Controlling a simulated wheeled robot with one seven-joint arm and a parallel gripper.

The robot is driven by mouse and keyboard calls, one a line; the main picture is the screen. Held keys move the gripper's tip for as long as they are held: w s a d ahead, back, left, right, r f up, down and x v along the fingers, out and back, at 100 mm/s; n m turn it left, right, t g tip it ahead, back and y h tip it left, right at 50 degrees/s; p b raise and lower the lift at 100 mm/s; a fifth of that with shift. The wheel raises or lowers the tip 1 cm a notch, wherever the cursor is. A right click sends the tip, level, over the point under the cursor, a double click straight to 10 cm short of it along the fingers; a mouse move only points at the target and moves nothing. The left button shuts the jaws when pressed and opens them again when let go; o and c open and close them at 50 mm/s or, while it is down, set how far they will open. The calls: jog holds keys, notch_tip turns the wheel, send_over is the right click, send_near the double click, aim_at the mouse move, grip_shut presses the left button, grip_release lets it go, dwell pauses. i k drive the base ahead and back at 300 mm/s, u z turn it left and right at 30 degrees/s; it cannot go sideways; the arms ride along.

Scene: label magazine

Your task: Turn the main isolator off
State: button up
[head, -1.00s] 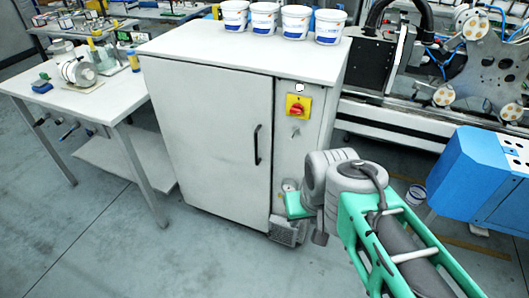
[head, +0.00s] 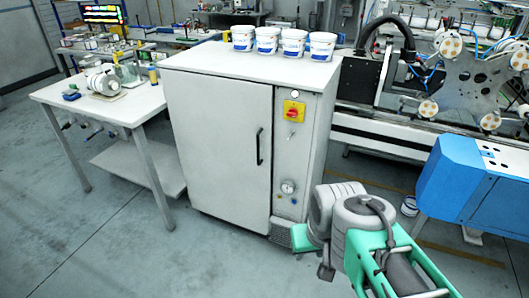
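The main isolator (head: 294,113) is a red rotary knob on a yellow plate. It sits on the upper right front panel of a white cabinet (head: 218,140). My arm reaches in from the lower right, with grey joints and green links. My gripper (head: 327,270) seems to be the small dark part at the arm's end, low in front of the cabinet and well below the isolator. It is too small and partly hidden to show whether its fingers are open. Nothing touches the isolator.
Several white tubs (head: 268,40) stand on the cabinet top. A black door handle (head: 260,146) and a round gauge (head: 288,187) are on the cabinet front. A side table (head: 130,107) stands left, a blue machine (head: 470,185) right. The floor at left front is clear.

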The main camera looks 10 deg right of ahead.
aim_at(293, 112)
jog(key=u, duration=1.55)
jog(key=i, duration=0.5)
jog(key=z, duration=0.35)
